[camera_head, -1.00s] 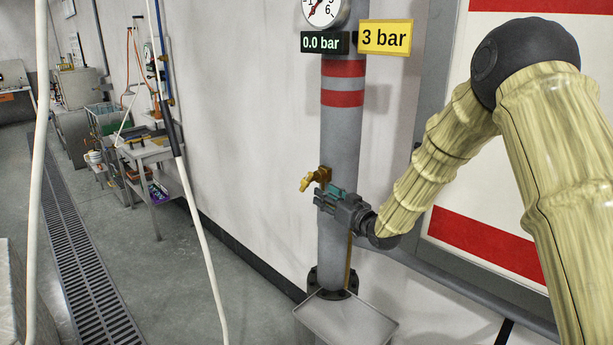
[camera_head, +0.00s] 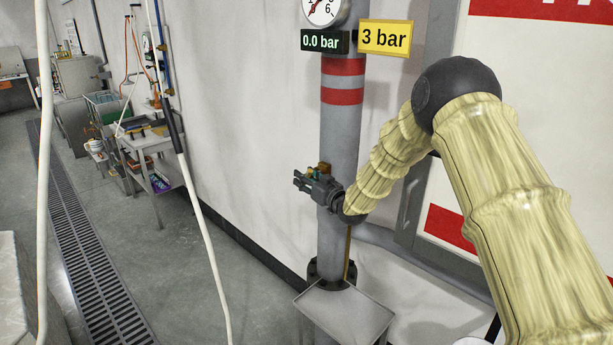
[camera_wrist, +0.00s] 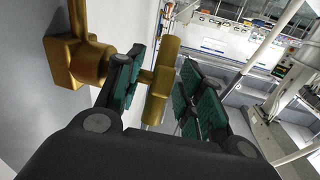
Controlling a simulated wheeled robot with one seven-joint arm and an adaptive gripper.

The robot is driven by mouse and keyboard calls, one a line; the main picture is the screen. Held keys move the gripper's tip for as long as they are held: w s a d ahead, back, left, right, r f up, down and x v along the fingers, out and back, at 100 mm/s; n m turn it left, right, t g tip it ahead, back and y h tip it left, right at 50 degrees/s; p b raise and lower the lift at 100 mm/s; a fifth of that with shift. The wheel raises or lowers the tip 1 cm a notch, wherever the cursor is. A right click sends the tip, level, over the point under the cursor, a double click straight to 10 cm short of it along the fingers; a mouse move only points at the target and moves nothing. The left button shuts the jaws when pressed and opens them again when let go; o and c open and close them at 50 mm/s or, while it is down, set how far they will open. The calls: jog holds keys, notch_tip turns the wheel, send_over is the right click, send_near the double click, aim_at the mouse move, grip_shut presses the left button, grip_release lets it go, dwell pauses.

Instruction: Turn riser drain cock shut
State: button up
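The brass drain cock (camera_head: 323,168) is on the side of the grey riser pipe (camera_head: 338,130), mostly hidden behind my gripper (camera_head: 304,183) in the head view. In the wrist view its brass body (camera_wrist: 75,58) is at the left and its bar-shaped handle (camera_wrist: 162,82) stands near the middle. My gripper (camera_wrist: 164,72) is open, with its green-padded fingers on either side of the handle. A gap shows between the handle and the right finger. I cannot tell whether the left finger touches the handle or its stem.
A gauge (camera_head: 324,10), a 0.0 bar display (camera_head: 325,42) and a yellow 3 bar sign (camera_head: 384,38) are above on the riser. A grey tray (camera_head: 345,312) sits below it. A floor grating (camera_head: 85,250) and a bench (camera_head: 150,142) are at the left.

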grip_shut()
